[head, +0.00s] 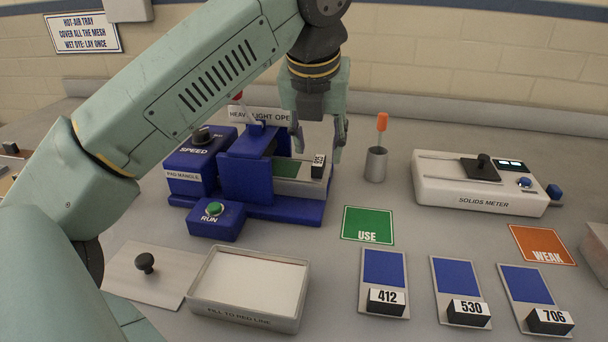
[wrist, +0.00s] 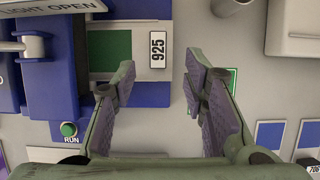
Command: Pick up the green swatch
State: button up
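The green swatch (head: 284,168) lies on a pale plate in the blue pad mangle (head: 245,180), with a block marked 925 (head: 319,166) at the plate's right end. In the wrist view the swatch (wrist: 110,50) is left of the 925 block (wrist: 158,50). My gripper (head: 320,138) hangs above the plate's right end. In the wrist view my gripper (wrist: 161,72) is open and empty, its fingers wide apart to either side of the block and apart from it. The mangle partly hides the swatch in the head view.
A green USE card (head: 368,225) lies right of the mangle. A cup (head: 375,165) with an orange-handled tool stands behind it. Blue swatch plates 412 (head: 384,270), 530 (head: 460,280) and 706 (head: 526,284) lie in front.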

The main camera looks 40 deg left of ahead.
aim_at(318, 163)
jog(key=b+x, duration=0.2)
jog(key=x, duration=0.3)
jog(key=shift+s, duration=0.1)
jog(key=shift+c, duration=0.6)
grip_shut()
